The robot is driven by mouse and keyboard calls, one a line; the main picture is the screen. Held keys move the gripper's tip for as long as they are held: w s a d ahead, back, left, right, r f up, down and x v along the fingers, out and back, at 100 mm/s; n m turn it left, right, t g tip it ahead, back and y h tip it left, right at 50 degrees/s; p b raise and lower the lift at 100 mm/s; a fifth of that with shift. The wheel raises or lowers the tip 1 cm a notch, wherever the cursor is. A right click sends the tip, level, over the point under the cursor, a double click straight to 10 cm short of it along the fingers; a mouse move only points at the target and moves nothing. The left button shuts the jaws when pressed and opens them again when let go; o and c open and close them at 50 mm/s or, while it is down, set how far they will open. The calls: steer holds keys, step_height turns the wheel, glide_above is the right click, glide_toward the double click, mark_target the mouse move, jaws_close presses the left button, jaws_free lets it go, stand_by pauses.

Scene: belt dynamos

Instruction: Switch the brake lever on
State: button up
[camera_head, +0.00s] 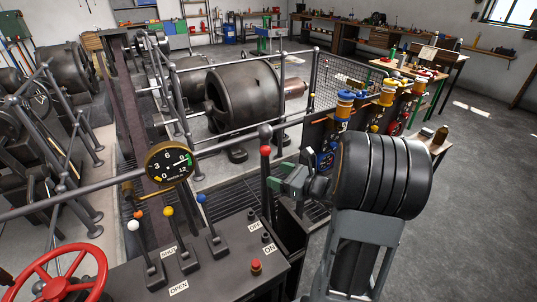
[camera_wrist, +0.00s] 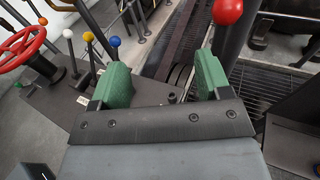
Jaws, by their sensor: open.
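A lever with a red ball knob (camera_head: 265,150) stands upright at the right end of the dark control panel (camera_head: 222,262), near labels reading OFF and ON. No label names the brake, so I cannot tell for certain that this is its lever. My gripper (camera_head: 274,182) is just right of this lever, below the knob. In the wrist view, my green jaws (camera_wrist: 163,72) are apart with nothing between them. The red knob (camera_wrist: 228,11) and its dark shaft show there beside and beyond the right jaw, outside the gap. Whether they touch is unclear.
Levers with white (camera_head: 133,225), yellow (camera_head: 168,211) and blue (camera_head: 201,199) knobs stand on the panel's left. A red handwheel (camera_head: 70,272) is at lower left. A grey rail with a round gauge (camera_head: 168,163) crosses behind. Open floor lies at right.

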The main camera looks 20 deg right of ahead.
mark_target(268, 152)
steer(key=w+d+f+m+t+h, duration=0.1)
steer(key=d+m+t+h, duration=0.2)
steer(key=d+m, duration=0.25)
steer(key=p+x, duration=0.1)
steer(key=x, duration=0.7)
steer(key=d+p+x, duration=0.1)
steer(key=x, duration=0.4)
steer(key=shift+w+f+p, duration=0.15)
steer(key=shift+w+p, duration=0.1)
steer(key=shift+p, duration=0.1)
steer(key=shift+c, duration=0.3)
